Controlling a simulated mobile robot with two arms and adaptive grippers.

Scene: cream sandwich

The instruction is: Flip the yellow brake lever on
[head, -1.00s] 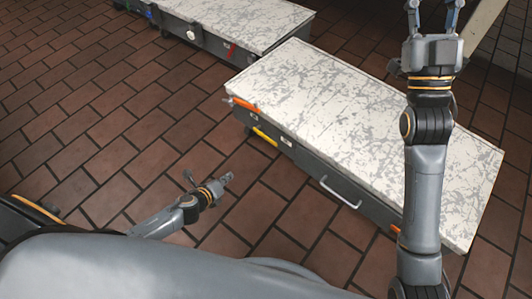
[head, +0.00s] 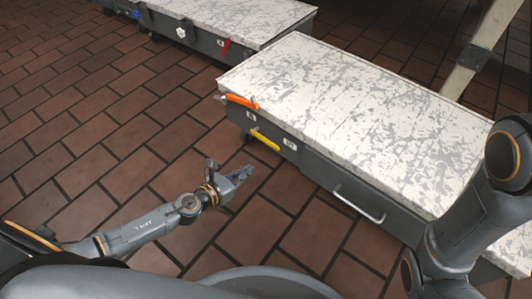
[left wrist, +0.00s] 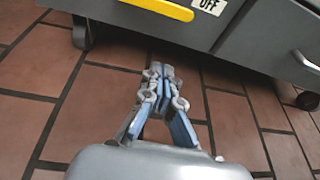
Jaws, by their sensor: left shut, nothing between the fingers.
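The yellow brake lever (head: 264,139) is on the front side of the near marble-topped cart (head: 330,110), below an orange handle, slanting down to the right between two small white labels. In the left wrist view the lever (left wrist: 160,8) crosses the top edge, with an OFF label (left wrist: 212,5) just right of it. My left gripper (head: 244,174) is shut and empty, low in front of the cart and apart from the lever. In the left wrist view its fingertips (left wrist: 160,72) meet below the lever. My right arm shows at the right, but its gripper is out of view.
The orange handle (head: 242,101) sticks out at the cart's top left corner. A metal bar handle (head: 358,204) juts from the cart's front. A second marble-topped cart (head: 225,14) stands at the back left with a red lever (head: 225,46). The brick floor at left is clear.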

